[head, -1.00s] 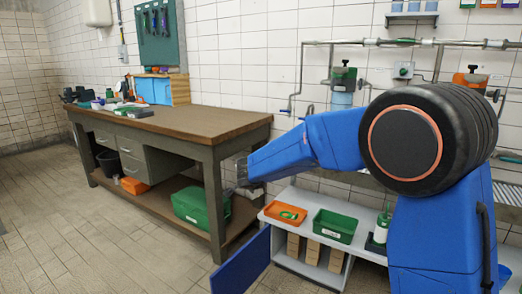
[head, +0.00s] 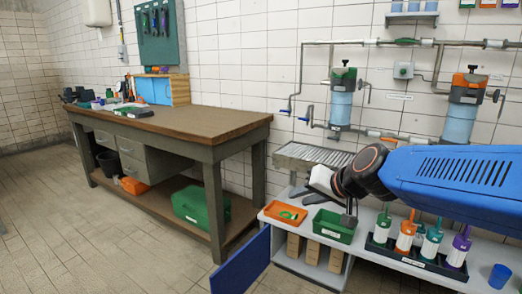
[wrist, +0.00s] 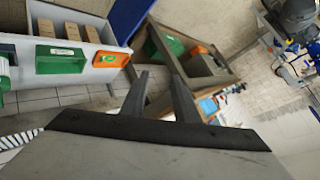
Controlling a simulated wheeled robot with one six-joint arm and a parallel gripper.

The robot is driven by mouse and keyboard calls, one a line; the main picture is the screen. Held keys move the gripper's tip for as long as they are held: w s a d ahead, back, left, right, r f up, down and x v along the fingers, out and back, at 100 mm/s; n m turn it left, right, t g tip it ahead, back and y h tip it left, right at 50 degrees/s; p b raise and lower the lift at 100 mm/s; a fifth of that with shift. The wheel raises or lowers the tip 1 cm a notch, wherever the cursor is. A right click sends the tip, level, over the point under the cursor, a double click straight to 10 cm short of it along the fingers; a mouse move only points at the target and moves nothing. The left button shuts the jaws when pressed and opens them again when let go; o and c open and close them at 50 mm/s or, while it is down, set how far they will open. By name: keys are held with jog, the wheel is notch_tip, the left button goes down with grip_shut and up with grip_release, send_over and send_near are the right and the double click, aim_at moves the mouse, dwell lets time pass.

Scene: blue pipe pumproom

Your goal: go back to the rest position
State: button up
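The shelf unit holds an orange tray (head: 285,215) with a green item in it, and a black caddy (head: 414,258) of several coloured bottles. A blue cup (head: 499,276) stands at right. A wooden workbench (head: 190,122) stands left. A blue panel (head: 241,266) juts out in front.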

jog(key=s+d+f+g+h, duration=0.1)
jog(key=s+d+f+h, duration=0.1)
jog(key=s+d, duration=0.3)
jog(key=s+d+f+n+g+h, duration=0.1)
jog(key=s+d+f, duration=0.4)
jog(key=s, duration=0.6)
jog(key=s+d+f+g+h, duration=0.2)
jog(key=s+d+f, duration=0.2)
jog(key=s+d, duration=0.3)
jog(key=shift+s+d+n+h, duration=0.2)
jog(key=shift+s+n+h, duration=0.1)
jog(key=shift+s, duration=0.55)
